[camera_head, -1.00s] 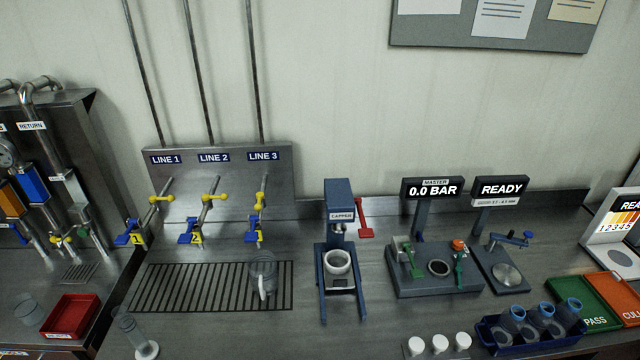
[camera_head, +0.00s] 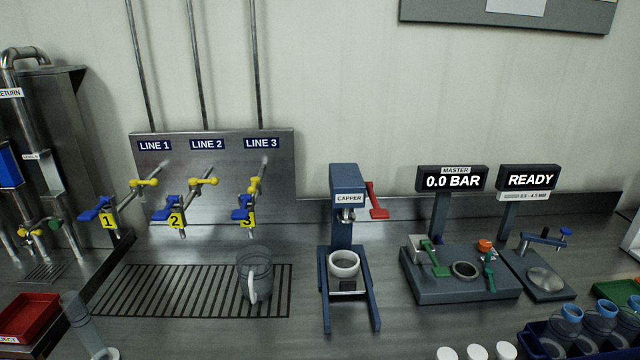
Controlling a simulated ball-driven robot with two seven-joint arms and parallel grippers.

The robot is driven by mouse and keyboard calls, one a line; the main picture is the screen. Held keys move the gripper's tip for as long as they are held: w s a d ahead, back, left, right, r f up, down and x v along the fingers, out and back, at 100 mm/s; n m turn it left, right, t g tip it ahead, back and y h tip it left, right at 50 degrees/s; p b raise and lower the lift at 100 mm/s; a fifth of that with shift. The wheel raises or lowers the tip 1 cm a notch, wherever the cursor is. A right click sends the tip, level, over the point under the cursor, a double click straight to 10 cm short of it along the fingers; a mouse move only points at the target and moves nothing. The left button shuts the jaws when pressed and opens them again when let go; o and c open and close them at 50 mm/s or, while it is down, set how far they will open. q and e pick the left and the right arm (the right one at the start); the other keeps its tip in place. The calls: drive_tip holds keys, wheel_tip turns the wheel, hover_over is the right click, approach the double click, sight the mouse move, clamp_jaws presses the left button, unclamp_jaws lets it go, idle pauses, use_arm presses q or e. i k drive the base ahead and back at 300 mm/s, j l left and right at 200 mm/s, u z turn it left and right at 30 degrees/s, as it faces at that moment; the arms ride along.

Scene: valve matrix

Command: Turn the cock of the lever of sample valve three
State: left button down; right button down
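Sample valve three hangs under the LINE 3 label (camera_head: 262,143) on the steel back panel (camera_head: 222,150). Its blue lever (camera_head: 242,210) sits at the front of the tap, by a yellow tag marked 3 (camera_head: 247,223). A yellow handle (camera_head: 254,188) on the same valve stands roughly upright, while those on lines 1 and 2 lie sideways. A clear jug (camera_head: 255,276) stands on the drain grate below valve three. Neither of my grippers shows in the head view.
The slotted drain grate (camera_head: 180,290) lies under the taps. The blue capper (camera_head: 346,215) with a red lever stands to the right. Beyond it are the 0.0 BAR station (camera_head: 460,275) and the READY gauge (camera_head: 540,275). A red tray (camera_head: 30,315) is at lower left.

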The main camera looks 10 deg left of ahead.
sight(255, 181)
drive_tip(key=j+z, duration=0.45)
drive_tip(key=k+j+z, duration=0.1)
drive_tip(key=z, duration=0.35)
drive_tip(key=j, duration=0.1)
